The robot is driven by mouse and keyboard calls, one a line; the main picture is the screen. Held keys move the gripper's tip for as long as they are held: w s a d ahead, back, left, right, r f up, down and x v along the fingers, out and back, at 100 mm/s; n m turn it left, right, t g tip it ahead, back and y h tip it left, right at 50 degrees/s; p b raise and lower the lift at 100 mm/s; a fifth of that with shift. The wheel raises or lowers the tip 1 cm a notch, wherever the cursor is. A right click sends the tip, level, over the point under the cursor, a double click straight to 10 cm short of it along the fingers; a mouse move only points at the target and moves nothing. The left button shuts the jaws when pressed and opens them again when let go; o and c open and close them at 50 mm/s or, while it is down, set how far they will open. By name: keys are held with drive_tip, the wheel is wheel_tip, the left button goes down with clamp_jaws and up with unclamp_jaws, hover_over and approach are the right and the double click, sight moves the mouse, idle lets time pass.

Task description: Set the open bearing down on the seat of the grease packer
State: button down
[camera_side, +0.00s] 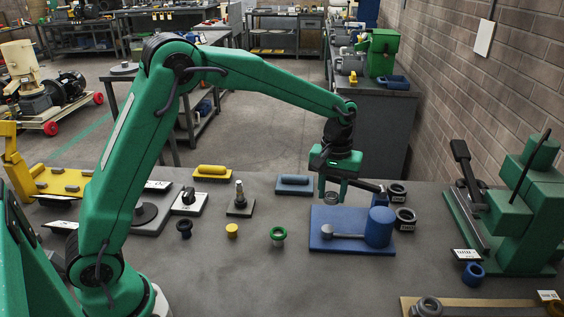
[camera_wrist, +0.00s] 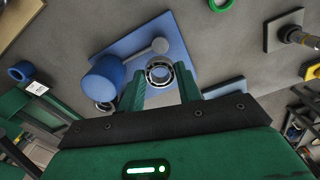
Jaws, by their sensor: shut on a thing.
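My gripper (camera_side: 333,183) is shut on the open bearing, a steel ring with balls showing. The bearing (camera_side: 331,196) hangs above the blue plate in the side view. In the wrist view the bearing (camera_wrist: 160,73) sits between the tips of my two green fingers.
The blue plate (camera_side: 325,243) carries a blue cylinder (camera_side: 379,227) and a grey round-ended tool. A green ring (camera_side: 278,234) and a yellow plug (camera_side: 232,230) lie in front of the post. Dark rings (camera_side: 405,219) sit at right, before a green press (camera_side: 518,215). The front middle is clear.

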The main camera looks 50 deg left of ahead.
hover_over(328, 229)
drive_tip(key=shift+f, duration=2.6)
drive_tip(key=shift+f, duration=0.65)
drive_tip(key=shift+f, duration=0.55)
drive_tip(key=shift+f, duration=0.25)
drive_tip(key=shift+f, duration=0.4)
drive_tip(key=shift+f, duration=0.15)
idle(0.3)
